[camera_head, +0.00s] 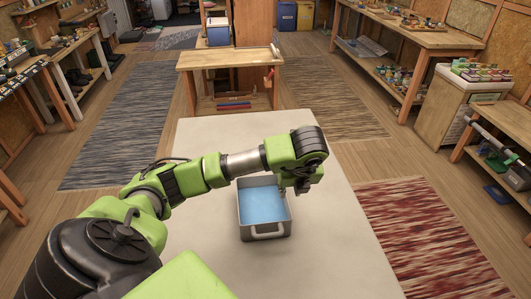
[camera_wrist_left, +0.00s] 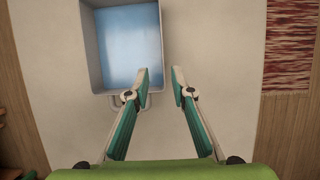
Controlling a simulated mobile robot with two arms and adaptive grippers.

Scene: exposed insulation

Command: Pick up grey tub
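The grey tub (camera_head: 247,228), with a light blue inside and a handle on its near side, stands upright on the pale table (camera_head: 213,143). In the left wrist view the tub (camera_wrist_left: 88,62) is at the upper left, with its handle partly behind a finger. My left gripper (camera_head: 303,188) is over the right edge of the tub, at the end of the green arm. In the left wrist view my left gripper (camera_wrist_left: 160,76) is open, its fingers apart with nothing between them. One finger overlaps the tub's lower right corner; I cannot tell whether they touch. My right gripper does not show.
The pale table is otherwise clear around the tub. A wooden workbench (camera_head: 228,59) stands beyond it. Cluttered benches line both walls, including one at the right (camera_head: 423,36). A red patterned rug (camera_head: 425,235) lies right of the table.

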